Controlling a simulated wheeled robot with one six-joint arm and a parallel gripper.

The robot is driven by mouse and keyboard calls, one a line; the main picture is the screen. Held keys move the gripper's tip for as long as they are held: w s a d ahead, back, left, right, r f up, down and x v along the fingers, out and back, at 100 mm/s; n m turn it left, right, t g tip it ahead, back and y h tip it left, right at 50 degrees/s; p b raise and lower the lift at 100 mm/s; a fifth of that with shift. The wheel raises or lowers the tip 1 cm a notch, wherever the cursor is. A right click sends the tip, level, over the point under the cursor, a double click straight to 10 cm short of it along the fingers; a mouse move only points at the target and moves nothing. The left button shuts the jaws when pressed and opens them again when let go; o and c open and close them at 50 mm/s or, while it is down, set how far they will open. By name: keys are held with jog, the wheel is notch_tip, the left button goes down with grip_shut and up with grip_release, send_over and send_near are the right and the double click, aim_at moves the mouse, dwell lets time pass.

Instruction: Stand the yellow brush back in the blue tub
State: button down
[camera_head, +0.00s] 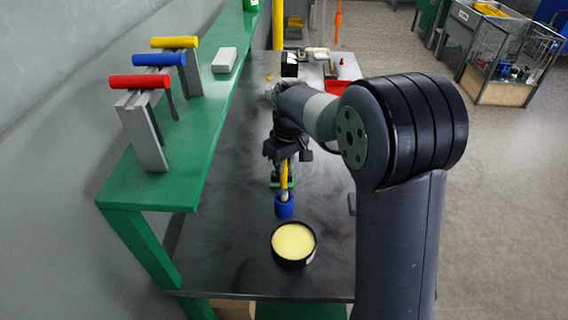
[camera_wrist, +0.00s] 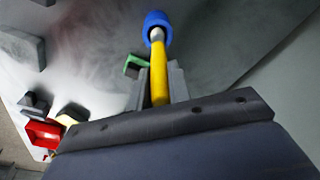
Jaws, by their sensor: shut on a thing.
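The yellow brush (camera_wrist: 159,80) is upright between the fingers of my gripper (camera_wrist: 160,84) in the wrist view. In the head view the brush (camera_head: 284,175) runs from my gripper (camera_head: 287,158) down to the blue tub (camera_head: 284,208). My gripper is shut on the brush's yellow handle, above the tub. The brush's metal-coloured lower part is at the tub's mouth, and its tip is hidden there. The blue tub also shows in the wrist view (camera_wrist: 156,20). I cannot tell whether the brush touches the tub's bottom.
A black round tin with pale yellow contents (camera_head: 293,241) stands in front of the tub on the dark bench (camera_head: 215,260). A green item (camera_head: 277,184) lies just behind the tub. A green shelf (camera_head: 190,140) with clamp-like tools runs along the left. A red bin (camera_head: 337,87) is farther back.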

jog(key=shift+f+b, duration=1.6)
jog(key=shift+f, duration=0.85)
jog(key=c, duration=1.2)
grip_release()
jog(key=shift+c, duration=0.2)
jog(key=shift+r, duration=0.15)
jog(key=r, duration=0.7)
jog(key=s+d+r, duration=0.1)
jog(key=r, duration=0.2)
jog(key=shift+r+b, duration=0.3)
jog(key=shift+b, duration=0.05)
jog(key=shift+f, duration=0.15)
send_over(284, 192)
jog(key=f, duration=0.7)
jog(key=f+p, duration=0.1)
jog(key=f, duration=0.2)
jog(key=shift+w+f, duration=0.2)
jog(key=shift+w, duration=0.15)
jog(key=shift+r+p, duration=0.3)
jog(key=shift+r, duration=0.15)
